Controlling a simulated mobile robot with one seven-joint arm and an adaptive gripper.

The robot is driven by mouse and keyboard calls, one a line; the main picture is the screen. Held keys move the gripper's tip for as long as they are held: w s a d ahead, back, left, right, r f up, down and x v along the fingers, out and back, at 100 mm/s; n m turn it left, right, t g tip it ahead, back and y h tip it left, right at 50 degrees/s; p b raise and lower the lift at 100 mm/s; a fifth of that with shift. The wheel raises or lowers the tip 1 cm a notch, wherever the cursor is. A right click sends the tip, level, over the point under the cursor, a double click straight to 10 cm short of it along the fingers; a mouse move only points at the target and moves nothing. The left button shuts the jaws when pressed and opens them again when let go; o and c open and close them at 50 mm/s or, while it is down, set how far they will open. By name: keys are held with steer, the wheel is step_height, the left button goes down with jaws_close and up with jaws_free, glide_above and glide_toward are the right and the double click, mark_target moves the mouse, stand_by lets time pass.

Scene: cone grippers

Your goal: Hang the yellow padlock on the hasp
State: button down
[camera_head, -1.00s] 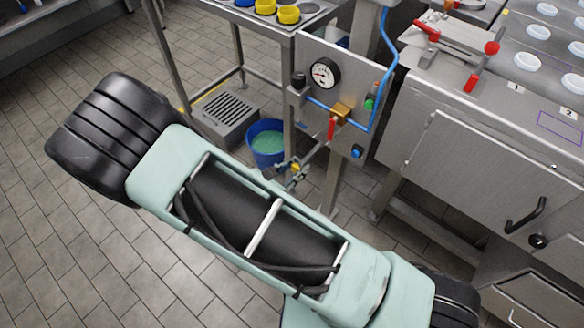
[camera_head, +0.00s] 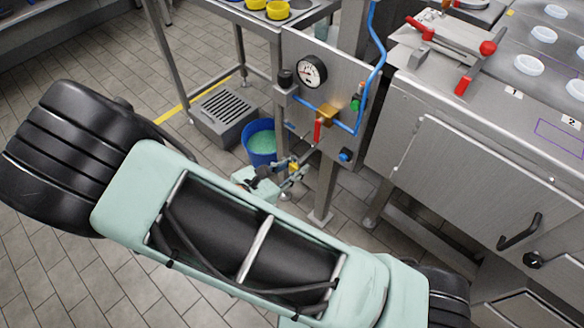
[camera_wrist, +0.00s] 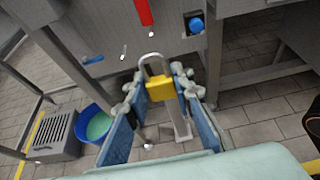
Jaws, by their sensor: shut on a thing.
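The yellow padlock (camera_wrist: 160,88) is held between the two fingers of my gripper (camera_wrist: 160,92) in the wrist view, with its grey shackle (camera_wrist: 152,58) pointing up. In the head view the padlock (camera_head: 294,167) is a small yellow spot at my gripper (camera_head: 290,172), below the valve panel (camera_head: 343,78). The red valve handle (camera_head: 317,130) hangs at the lower part of that panel, and its end also shows above the shackle in the wrist view (camera_wrist: 143,12). I cannot clearly make out the hasp. The shackle's contact with anything is unclear.
A blue bucket (camera_head: 261,141) with green contents and a floor grate box (camera_head: 226,110) are left of my gripper. A blue knob (camera_head: 345,155) is at the panel's lower right. A steel cabinet (camera_head: 470,175) stands to the right. Open floor lies left.

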steer(key=r+b+x, duration=0.1)
steer(key=b+x, duration=0.2)
steer(key=x, duration=0.4)
steer(key=shift+w+d, duration=0.35)
steer(key=shift+w, duration=0.05)
stand_by(0.3)
stand_by(0.6)
steer(key=c, duration=1.6)
jaws_free()
steer(key=shift+r, duration=0.1)
steer(key=v, duration=1.2)
steer(key=shift+d+r, duration=0.1)
